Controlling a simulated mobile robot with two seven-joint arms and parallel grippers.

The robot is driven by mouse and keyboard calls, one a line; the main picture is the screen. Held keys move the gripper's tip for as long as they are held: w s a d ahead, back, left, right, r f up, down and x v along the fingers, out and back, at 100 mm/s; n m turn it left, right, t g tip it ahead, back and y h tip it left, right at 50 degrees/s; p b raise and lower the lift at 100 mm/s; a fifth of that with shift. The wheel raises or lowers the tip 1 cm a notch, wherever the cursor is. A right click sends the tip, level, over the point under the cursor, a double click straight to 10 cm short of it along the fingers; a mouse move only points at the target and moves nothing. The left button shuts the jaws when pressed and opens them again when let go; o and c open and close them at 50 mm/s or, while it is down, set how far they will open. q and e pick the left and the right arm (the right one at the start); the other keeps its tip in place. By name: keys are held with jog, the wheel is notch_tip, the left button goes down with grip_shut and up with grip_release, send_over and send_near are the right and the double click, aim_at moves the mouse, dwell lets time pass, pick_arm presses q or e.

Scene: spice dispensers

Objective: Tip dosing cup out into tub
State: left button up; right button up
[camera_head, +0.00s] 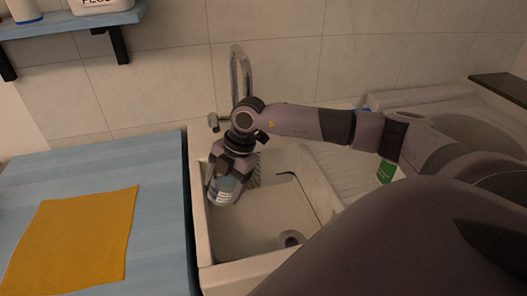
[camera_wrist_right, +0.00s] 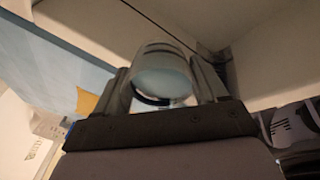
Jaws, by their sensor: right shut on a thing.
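My right gripper (camera_head: 226,176) reaches from the right over the left part of the white sink tub (camera_head: 238,245) and points down. It is shut on a clear dosing cup (camera_head: 224,190) with markings on its side. In the right wrist view the cup (camera_wrist_right: 163,80) sits between the two fingers, with a pale surface and a dark curved mark showing. The cup looks tilted; I cannot tell how far, or whether anything is in it. The tub's drain (camera_head: 291,239) shows below and to the right. My left gripper is not in view.
A chrome tap (camera_head: 240,72) stands behind the tub, close to my right wrist. A blue counter (camera_head: 158,220) with a yellow cloth (camera_head: 70,240) lies left. A ribbed drainboard (camera_head: 352,178) and a green-labelled bottle (camera_head: 386,172) are right. A blue shelf (camera_head: 55,27) hangs upper left.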

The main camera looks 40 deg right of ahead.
jog(key=shift+d+f, duration=0.1)
jog(key=shift+f, duration=0.05)
jog(key=shift+s+d+f+y, duration=0.1)
jog(key=shift+d+f+y, duration=0.1)
jog(key=shift+f+y, duration=0.1)
jog(key=shift+s+d+f+t+y, duration=0.1)
jog(key=shift+d+f+t+y, duration=0.1)
jog(key=shift+f+t+y, duration=0.1)
jog(key=shift+d+f, duration=0.1)
jog(key=shift+f, duration=0.2)
jog(key=shift+s+d+f, duration=0.1)
jog(key=shift+d+f, duration=0.05)
jog(key=shift+s+d+r+t+y, duration=0.2)
jog(key=shift+d+t+y, duration=0.1)
jog(key=shift+y, duration=0.2)
jog(key=shift+s+d+r+t+y, duration=0.2)
jog(key=shift+d+y, duration=0.1)
jog(key=shift+y, duration=0.2)
jog(key=shift+s+d+r+t+y, duration=0.1)
jog(key=shift+d+t+y, duration=0.1)
jog(key=shift+y, duration=0.15)
jog(key=shift+d+r+t+y, duration=0.1)
jog(key=shift+t+y, duration=0.1)
jog(key=shift+y, duration=0.15)
dwell(0.7)
